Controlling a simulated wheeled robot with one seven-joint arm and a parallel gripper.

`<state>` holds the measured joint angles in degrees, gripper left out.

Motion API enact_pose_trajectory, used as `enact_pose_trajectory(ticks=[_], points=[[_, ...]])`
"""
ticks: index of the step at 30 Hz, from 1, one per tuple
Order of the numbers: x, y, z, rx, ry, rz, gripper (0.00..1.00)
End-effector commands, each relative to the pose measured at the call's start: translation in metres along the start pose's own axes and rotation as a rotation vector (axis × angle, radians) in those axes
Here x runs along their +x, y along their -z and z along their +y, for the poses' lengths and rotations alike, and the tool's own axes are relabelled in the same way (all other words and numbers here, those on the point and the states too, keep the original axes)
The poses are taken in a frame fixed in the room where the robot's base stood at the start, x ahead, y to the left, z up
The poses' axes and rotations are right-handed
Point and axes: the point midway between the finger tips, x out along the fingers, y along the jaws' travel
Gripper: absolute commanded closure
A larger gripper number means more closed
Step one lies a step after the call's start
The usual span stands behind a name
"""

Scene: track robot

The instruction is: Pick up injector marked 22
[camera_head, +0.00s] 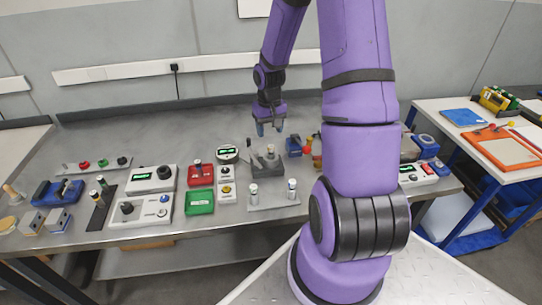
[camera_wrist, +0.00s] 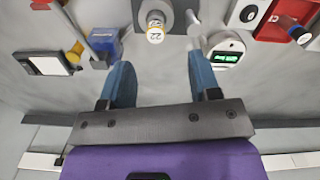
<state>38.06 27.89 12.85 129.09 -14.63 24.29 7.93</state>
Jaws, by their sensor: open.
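The injector marked 22 (camera_wrist: 155,32) shows end-on in the wrist view, with a white round top bearing the number and a yellow ring. It stands in a grey block (camera_wrist: 178,18). In the head view the grey block (camera_head: 268,165) is on the bench below my gripper (camera_head: 269,129); the number cannot be read there. My gripper also shows in the wrist view (camera_wrist: 160,62), its two blue fingers wide apart with nothing between them. The injector lies just beyond the fingertips, roughly centred between them.
In the head view a red box (camera_head: 201,175), a green tray (camera_head: 200,202) and a small rack (camera_head: 273,200) with two vials stand nearby. Bare bench lies behind.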

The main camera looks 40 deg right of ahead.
Motion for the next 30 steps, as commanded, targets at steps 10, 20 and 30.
enact_pose_trajectory(ticks=[10, 20, 30], points=[[0.044, 0.000, 0.000, -0.001, 0.000, -0.002, 0.43], [0.071, 0.002, 0.005, -0.001, 0.000, -0.004, 0.43], [0.099, 0.004, 0.007, 0.000, 0.000, -0.001, 0.43]])
